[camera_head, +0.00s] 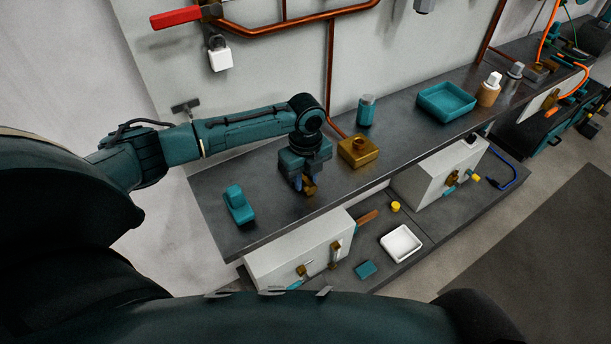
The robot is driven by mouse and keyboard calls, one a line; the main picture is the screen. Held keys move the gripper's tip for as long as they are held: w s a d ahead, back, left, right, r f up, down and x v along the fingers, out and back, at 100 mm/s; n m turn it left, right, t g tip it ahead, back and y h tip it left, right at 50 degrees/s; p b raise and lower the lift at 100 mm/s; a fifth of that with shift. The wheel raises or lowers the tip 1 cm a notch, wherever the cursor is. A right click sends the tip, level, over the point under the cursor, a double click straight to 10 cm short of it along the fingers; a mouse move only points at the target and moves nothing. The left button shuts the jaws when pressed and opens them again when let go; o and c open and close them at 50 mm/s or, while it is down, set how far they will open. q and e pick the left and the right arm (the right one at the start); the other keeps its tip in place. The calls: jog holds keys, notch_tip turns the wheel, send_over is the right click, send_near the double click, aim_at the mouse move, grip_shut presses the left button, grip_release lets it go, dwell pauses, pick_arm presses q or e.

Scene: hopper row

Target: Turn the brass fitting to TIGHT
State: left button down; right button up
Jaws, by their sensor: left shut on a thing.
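My left gripper (303,184) points down over the front part of the grey bench, left of the brass block. A square brass block (358,151) with a round opening on top sits on the bench at the end of a copper pipe (330,80). My right gripper is not in view.
On the bench (262,226) are a teal object (238,204), a teal cylinder (366,110), a teal tray (446,101) and bottles (489,90). A padlock (220,54) hangs on the wall. Below are white boxes with brass valves and a white tray (401,243).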

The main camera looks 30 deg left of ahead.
aim_at(312, 196)
pick_arm(q)
jog(key=shift+s+d, duration=0.1)
jog(key=shift+d, duration=0.1)
jog(key=shift+s+d+r+p, duration=0.1)
jog(key=shift+s+d+p, duration=0.3)
jog(key=shift+d+p, duration=0.25)
jog(key=shift+s+d+p, duration=0.3)
jog(key=shift+d+p, duration=0.2)
jog(key=shift+p, duration=0.05)
jog(key=c, duration=1.8)
grip_release()
jog(key=shift+c, duration=1.7)
